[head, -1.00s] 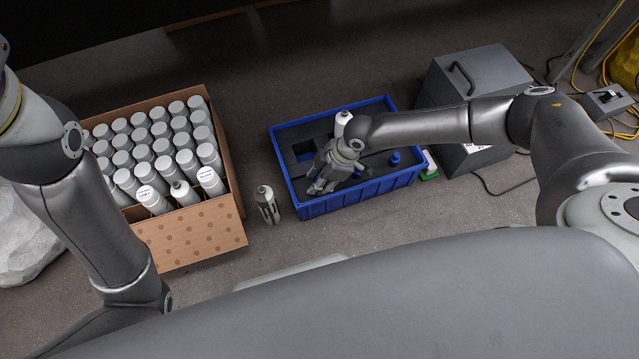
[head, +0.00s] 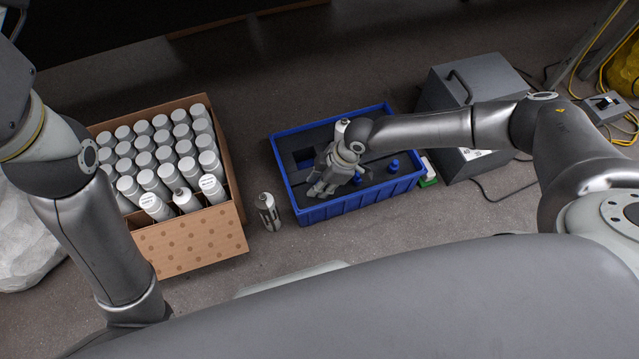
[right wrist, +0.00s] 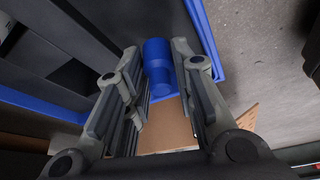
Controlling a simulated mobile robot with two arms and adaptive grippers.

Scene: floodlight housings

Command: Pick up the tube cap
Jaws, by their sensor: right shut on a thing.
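The blue tube cap (right wrist: 158,66) shows between the fingers of my right gripper (right wrist: 166,88) in the right wrist view. The gripper is shut on it. Another blue cap (head: 393,166) stands in the right part of the tray. My left arm comes in at the left, but its gripper is out of view.
A cardboard box (head: 190,240) full of white-topped tubes stands left of the tray. A single tube (head: 268,211) stands on the floor between them. A white-topped tube (head: 342,125) is in the tray behind my gripper. A grey case (head: 478,72) stands right.

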